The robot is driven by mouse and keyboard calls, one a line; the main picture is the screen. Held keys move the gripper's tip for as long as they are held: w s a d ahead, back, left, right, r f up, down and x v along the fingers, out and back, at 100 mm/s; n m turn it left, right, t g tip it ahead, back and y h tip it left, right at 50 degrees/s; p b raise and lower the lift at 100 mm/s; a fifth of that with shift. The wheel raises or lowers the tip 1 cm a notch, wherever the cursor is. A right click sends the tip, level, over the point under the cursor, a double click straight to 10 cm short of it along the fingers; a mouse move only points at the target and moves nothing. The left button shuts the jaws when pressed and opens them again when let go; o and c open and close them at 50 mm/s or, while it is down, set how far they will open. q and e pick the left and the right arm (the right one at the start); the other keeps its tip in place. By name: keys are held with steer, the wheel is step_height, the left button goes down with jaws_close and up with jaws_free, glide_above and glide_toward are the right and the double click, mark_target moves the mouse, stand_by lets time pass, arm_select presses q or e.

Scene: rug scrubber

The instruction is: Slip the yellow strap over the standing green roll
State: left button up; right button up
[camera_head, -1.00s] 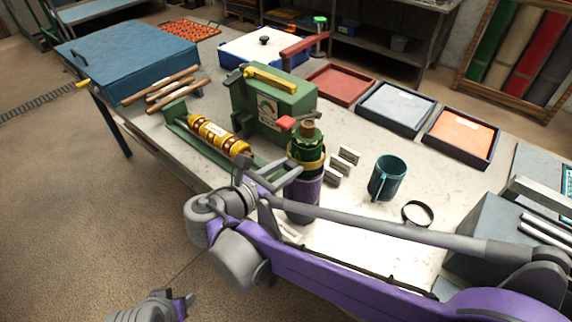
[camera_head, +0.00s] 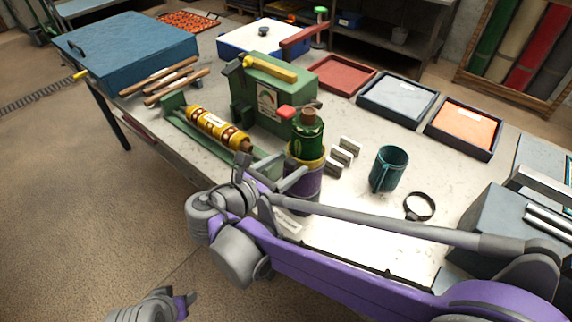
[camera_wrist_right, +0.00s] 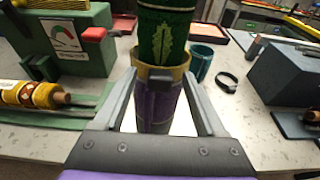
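The green roll (camera_head: 308,140) stands upright on the table, with a brown top and a purple lower part (camera_head: 303,186). The yellow strap (camera_head: 318,163) encircles the roll where green meets purple; it also shows as a yellow ring in the right wrist view (camera_wrist_right: 160,73). My right gripper (camera_head: 293,178) reaches it from the front left. In the right wrist view its fingers (camera_wrist_right: 160,80) stand either side of the roll, tips against the strap's sides. The strap's far side is hidden. My left gripper (camera_head: 183,301) is low at the bottom left, away from the table; its opening is unclear.
A green box (camera_head: 270,95) with a gauge stands behind the roll. A yellow roll (camera_head: 215,128) lies in a green cradle at left. Small metal blocks (camera_head: 345,153), a teal mug (camera_head: 389,168) and a black ring (camera_head: 420,206) are at right.

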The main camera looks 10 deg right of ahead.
steer(key=v, duration=1.1)
steer(key=shift+b, duration=0.4)
steer(key=s+d+f+m+g+y, duration=0.2)
steer(key=d+f+m, duration=0.25)
steer(key=d, duration=0.25)
steer(key=s+d+f+m+g+y, duration=0.2)
steer(key=d+f+m+g, duration=0.15)
steer(key=d+f, duration=0.2)
steer(key=s+d+f+m+t+y+p, duration=0.1)
steer(key=s+d+f+m+y, duration=0.2)
steer(key=m, duration=1.4)
steer(key=s+f+y, duration=0.4)
steer(key=s+y, duration=0.1)
steer(key=shift+p, duration=0.4)
steer(key=shift+d+t, duration=0.1)
steer(key=shift+t, duration=0.15)
